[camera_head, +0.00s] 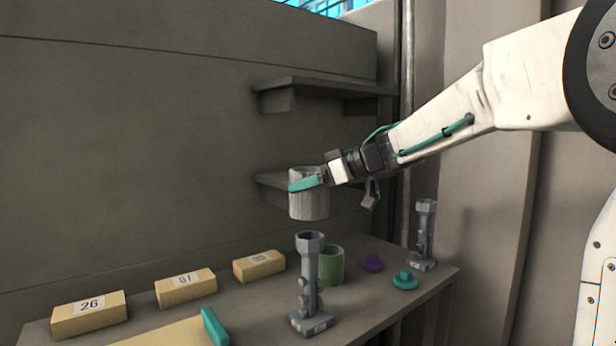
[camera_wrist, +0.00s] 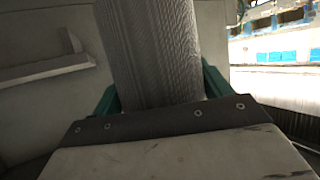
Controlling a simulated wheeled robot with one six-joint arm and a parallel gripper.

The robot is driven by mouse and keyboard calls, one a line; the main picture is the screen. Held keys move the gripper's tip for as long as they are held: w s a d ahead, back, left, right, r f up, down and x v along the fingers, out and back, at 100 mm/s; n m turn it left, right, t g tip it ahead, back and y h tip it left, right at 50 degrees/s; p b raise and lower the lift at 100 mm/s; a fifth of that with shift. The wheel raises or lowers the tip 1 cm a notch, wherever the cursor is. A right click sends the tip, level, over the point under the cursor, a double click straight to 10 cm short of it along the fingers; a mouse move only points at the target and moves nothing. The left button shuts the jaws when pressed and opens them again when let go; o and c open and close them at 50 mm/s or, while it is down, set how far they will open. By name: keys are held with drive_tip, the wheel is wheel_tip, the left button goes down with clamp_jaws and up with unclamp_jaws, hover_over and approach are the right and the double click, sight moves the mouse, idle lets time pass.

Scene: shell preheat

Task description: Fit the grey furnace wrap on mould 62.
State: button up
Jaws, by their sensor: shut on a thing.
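My gripper (camera_head: 306,184) is shut on the grey furnace wrap (camera_head: 309,206), a ribbed open cylinder held roughly upright above the table. In the wrist view the wrap (camera_wrist: 150,50) stands between the teal fingers of my gripper (camera_wrist: 161,92). In the head view, a grey mould (camera_head: 309,285) with a wide collar and side knobs stands upright on the table, below the wrap and apart from it. A second grey mould (camera_head: 425,232) stands at the table's right end. Both have small base labels that I cannot read, so I cannot tell which is mould 62.
A green cylinder (camera_head: 331,266) stands close behind the nearer mould. Purple (camera_head: 372,263) and teal (camera_head: 405,280) knobbed pieces lie to its right. Tan blocks labelled 26 (camera_head: 90,316), apparently 61 (camera_head: 186,288) and an unclear number (camera_head: 259,266) line the back. Wall shelves (camera_head: 310,85) are behind my gripper.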

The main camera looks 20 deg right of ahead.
sight(319, 284)
drive_tip(key=shift+f, duration=12.75)
drive_tip(key=shift+s, duration=0.15)
drive_tip(key=o, duration=1)
drive_tip(key=shift+v, duration=4)
